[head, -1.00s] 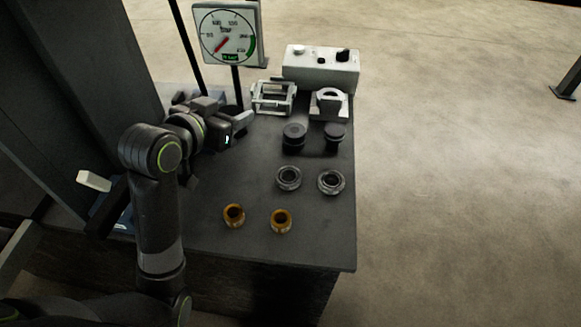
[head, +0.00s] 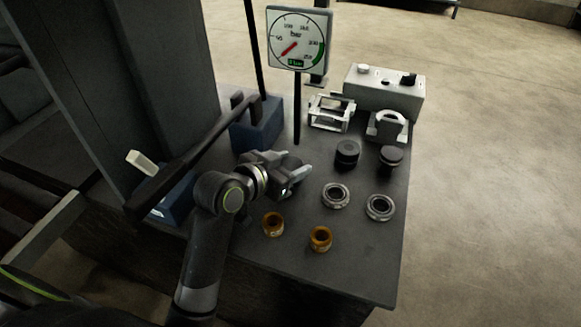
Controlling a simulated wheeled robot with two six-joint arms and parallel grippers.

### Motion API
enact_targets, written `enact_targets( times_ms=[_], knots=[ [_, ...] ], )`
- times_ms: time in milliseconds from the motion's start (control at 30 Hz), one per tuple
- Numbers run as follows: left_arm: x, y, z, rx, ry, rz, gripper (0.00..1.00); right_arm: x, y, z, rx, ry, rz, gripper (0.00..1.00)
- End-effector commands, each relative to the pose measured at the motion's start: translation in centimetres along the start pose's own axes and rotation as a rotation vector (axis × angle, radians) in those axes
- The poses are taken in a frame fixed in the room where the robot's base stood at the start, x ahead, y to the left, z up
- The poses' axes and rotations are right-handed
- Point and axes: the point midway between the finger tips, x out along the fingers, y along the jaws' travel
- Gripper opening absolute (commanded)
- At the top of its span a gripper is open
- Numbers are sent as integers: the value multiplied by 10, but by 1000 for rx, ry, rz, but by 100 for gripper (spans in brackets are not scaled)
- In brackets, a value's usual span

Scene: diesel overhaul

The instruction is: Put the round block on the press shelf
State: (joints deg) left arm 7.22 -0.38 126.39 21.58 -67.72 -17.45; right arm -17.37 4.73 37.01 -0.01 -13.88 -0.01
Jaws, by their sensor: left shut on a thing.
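My left gripper (head: 297,181) is over the left part of the dark bench. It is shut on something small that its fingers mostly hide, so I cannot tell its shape. Two black round pieces stand to its right, a left one (head: 347,153) and a right one (head: 390,158). I cannot tell which thing is the round block. The dark frame at the left (head: 115,90) looks like the press; I cannot make out its shelf. My right gripper is out of view.
Two steel rings (head: 335,195) (head: 380,207) and two brass bushings (head: 273,224) (head: 320,238) are on the bench (head: 355,265). Behind are a pale open frame (head: 331,113), a holed block (head: 388,126), a control box (head: 385,92) and a gauge (head: 298,39). A dark lever (head: 200,155) crosses the left.

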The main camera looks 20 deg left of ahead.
Motion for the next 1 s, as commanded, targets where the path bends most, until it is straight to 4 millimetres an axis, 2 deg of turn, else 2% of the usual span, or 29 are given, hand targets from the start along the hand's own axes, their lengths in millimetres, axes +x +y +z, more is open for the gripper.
enact_targets(
  times_ms=[900,933,1000],
  knots=[
    [6,0,14,1,9,0,0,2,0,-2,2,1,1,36],
    [6,0,16,0,1,0,54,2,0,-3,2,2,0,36],
    [6,0,16,0,1,0,63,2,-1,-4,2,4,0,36]
  ],
)
